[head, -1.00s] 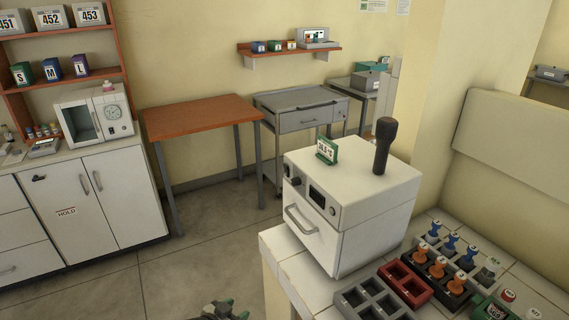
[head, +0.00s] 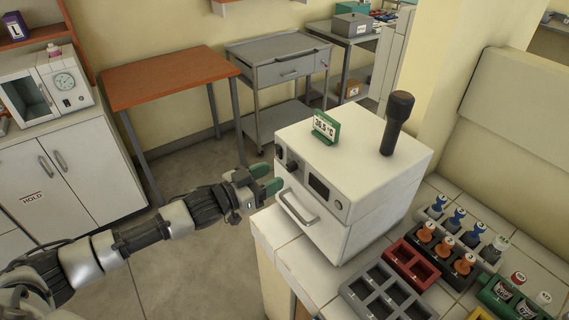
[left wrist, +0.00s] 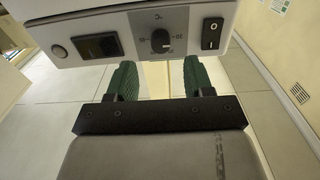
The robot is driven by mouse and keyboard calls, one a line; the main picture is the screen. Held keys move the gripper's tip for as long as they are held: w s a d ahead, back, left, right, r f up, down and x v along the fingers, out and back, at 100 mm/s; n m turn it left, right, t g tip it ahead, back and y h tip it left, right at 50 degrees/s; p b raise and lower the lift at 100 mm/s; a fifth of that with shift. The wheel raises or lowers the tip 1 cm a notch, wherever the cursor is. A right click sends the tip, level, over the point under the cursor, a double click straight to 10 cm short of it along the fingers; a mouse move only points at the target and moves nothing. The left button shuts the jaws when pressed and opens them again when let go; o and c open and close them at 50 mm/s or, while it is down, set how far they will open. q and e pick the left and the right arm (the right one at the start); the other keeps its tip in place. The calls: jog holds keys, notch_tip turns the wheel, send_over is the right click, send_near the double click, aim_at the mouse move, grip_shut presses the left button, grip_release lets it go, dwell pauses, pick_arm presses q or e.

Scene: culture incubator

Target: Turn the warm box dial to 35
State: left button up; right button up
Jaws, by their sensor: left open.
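The white warm box (head: 385,150) stands on the tiled counter. Its front panel carries a black dial (head: 292,165), a dark display, a switch and a round button. In the left wrist view the dial (left wrist: 160,41) shows close up, with a pale pointer and small marks partly too small to read. My left gripper (head: 267,179) is open and empty, just in front of the panel at the dial's side. In the left wrist view its green fingers (left wrist: 159,75) are spread, with the dial beyond the gap between them, apart from both. My right gripper is out of view.
A green-framed temperature sign (head: 325,127) and a black upright handle-like object (head: 397,122) stand on the box. The box's drawer handle (head: 296,209) juts out below the panel. Grey (head: 385,290) and red (head: 412,264) racks lie to the right. Floor left of the counter is clear.

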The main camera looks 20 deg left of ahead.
aim_at(288, 168)
pick_arm(q)
jog(key=p+x, duration=0.1)
jog(key=x, duration=0.3)
jog(key=shift+w+r, duration=0.1)
jog(key=shift+w+d, duration=0.2)
jog(key=shift+d, duration=0.05)
jog(key=shift+w+d, duration=0.1)
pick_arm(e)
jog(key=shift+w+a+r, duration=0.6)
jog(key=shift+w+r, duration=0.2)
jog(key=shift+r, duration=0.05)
pick_arm(q)
jog(key=c, duration=0.9)
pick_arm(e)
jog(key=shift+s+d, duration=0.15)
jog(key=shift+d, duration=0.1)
